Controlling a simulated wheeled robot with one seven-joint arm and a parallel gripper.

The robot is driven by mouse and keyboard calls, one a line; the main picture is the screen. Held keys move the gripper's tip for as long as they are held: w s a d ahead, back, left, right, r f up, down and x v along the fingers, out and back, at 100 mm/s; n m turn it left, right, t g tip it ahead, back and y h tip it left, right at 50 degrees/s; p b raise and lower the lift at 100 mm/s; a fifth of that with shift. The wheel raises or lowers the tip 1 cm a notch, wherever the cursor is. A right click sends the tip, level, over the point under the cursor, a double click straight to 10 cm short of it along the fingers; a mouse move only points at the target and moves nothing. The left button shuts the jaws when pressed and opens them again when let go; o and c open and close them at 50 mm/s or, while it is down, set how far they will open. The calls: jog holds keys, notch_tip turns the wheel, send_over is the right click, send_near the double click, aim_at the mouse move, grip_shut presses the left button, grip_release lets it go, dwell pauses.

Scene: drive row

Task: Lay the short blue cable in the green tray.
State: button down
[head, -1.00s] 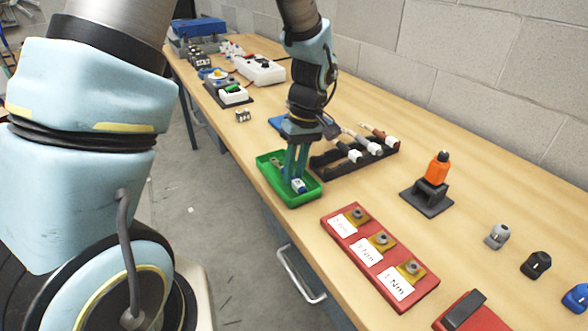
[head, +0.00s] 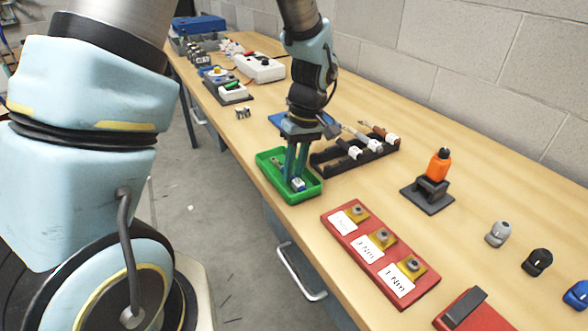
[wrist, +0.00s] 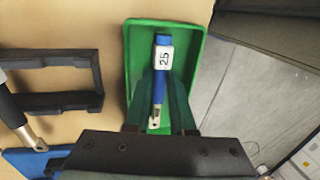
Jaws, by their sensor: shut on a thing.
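The short blue cable (wrist: 160,88) has a white label reading 25 and a metal lug at its near end. It lies lengthwise within the outline of the green tray (wrist: 192,30) in the wrist view. In the head view its labelled end (head: 298,184) shows low inside the green tray (head: 312,197). My gripper (head: 293,180) reaches down into the tray and is shut on the cable, with a finger on each side of it. Whether the cable touches the tray floor I cannot tell.
A black rack (head: 335,160) with labelled cables stands right beside the tray. A red board (head: 350,232) with several white torque labels lies nearer. An orange-topped tool (head: 438,165) stands in a dark holder. The table's front edge runs close to the tray.

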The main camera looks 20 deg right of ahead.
jog(key=shift+f, duration=0.1)
jog(key=c, duration=0.7)
grip_release()
jog(key=shift+d, duration=0.1)
jog(key=shift+d+r, duration=0.1)
jog(key=shift+r, duration=0.3)
jog(key=r, duration=0.3)
jog(key=d+r+b, duration=0.1)
jog(key=r, duration=0.6)
jog(key=shift+w+d+b, duration=0.25)
jog(key=shift+b, duration=0.05)
jog(key=a+f+m, duration=0.1)
jog(key=a, duration=0.8)
jog(key=a+f+m+t+h, duration=0.1)
jog(key=a, duration=0.8)
jog(key=a+f+m+t+h, duration=0.1)
jog(key=a+f, duration=0.1)
jog(key=a, duration=0.7)
jog(key=shift+w+a, duration=0.15)
jog(key=shift+w, duration=0.2)
